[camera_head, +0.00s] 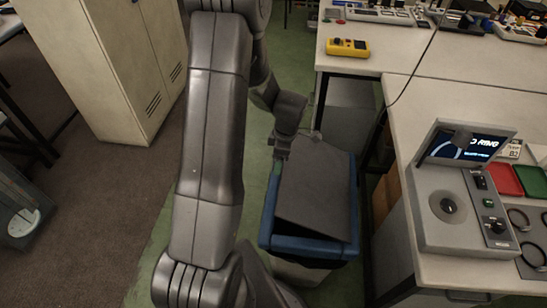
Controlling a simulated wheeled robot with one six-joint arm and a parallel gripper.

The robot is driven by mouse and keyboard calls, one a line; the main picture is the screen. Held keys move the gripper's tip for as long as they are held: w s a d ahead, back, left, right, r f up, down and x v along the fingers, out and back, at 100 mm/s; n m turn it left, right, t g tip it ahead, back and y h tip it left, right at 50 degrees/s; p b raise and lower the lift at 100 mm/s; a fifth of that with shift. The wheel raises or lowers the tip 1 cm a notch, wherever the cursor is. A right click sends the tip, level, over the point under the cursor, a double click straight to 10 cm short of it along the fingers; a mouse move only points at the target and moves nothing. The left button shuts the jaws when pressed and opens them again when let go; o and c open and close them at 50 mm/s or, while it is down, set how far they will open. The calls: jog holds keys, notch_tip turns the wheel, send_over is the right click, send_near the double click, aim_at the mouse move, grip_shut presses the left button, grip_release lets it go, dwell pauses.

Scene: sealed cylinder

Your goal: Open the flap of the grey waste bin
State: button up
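The waste bin has a blue rim (291,243) and a pale lower body, and stands on the floor beside the tables. Its dark grey flap (318,190) sits tilted in the rim, with a dark gap along its near edge. My gripper (281,152) is at the flap's far left corner, close to or touching it. The arm's wrist hides part of that corner. The fingertips are small and partly hidden, so I cannot tell whether they are open or shut, or hold the flap's edge.
A table (400,266) with a grey device with a lit screen (470,146) stands right of the bin. A table behind carries a yellow meter (347,47). A beige cabinet (88,60) stands at left. The brown floor (95,235) at left is mostly clear.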

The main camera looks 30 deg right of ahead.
jog(key=s+d+r+t+y, duration=0.1)
jog(key=s+d+r, duration=0.1)
jog(key=d+r, duration=0.1)
jog(key=s+d+r+t+y, duration=0.1)
jog(key=s+d+r, duration=0.1)
jog(key=r, duration=0.1)
jog(key=s+d+r+t+y+b, duration=0.1)
jog(key=s+d+r, duration=0.2)
jog(key=r, duration=0.1)
jog(key=shift+d+y, duration=0.3)
jog(key=s+d+r, duration=0.3)
jog(key=s+d, duration=0.5)
jog(key=d, duration=0.1)
jog(key=shift+s+d, duration=0.35)
jog(key=o, duration=1.4)
jog(key=shift+d+r, duration=0.1)
jog(key=shift+r, duration=0.1)
jog(key=v, duration=1.3)
jog(key=shift+s+d+r+b, duration=0.15)
jog(key=shift+r+b, duration=0.1)
jog(key=shift+b, duration=0.1)
